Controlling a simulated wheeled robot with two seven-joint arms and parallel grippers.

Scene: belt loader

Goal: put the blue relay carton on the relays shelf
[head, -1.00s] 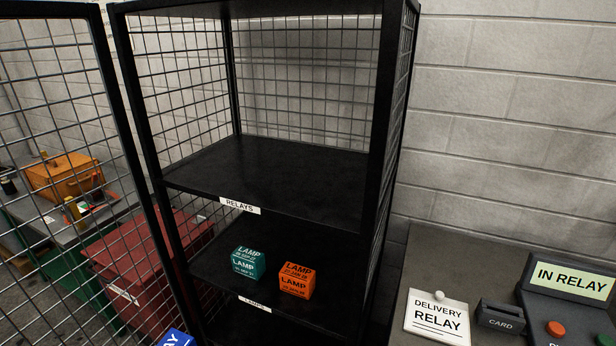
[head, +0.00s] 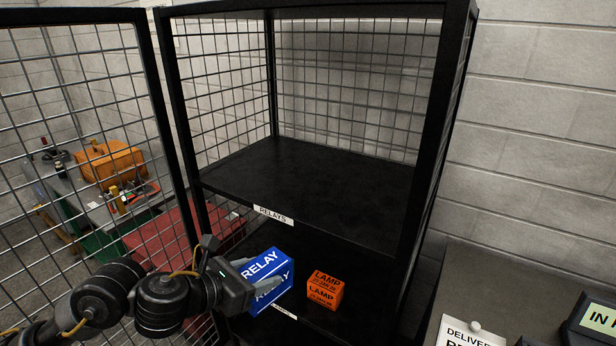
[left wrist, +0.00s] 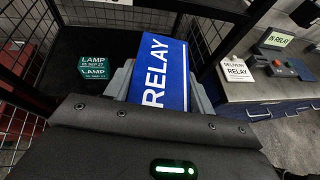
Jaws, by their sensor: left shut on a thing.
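The blue relay carton (head: 268,278) is held in my left gripper (head: 250,287), which is shut on it in front of the lower part of the cage shelving. The carton (left wrist: 160,75) also shows in the left wrist view between the fingers, its RELAY label facing the camera. The relays shelf (head: 320,180) is the bare black upper board, with a RELAYS label on its front edge. The carton is below that shelf's level, in front of the lamps shelf. My right gripper is not in view.
An orange lamp carton (head: 325,290) sits on the lower shelf, right of the held carton. A teal lamp carton (left wrist: 93,67) shows there in the left wrist view. Black posts and mesh sides bound the shelving. A mesh door (head: 90,150) stands open at left.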

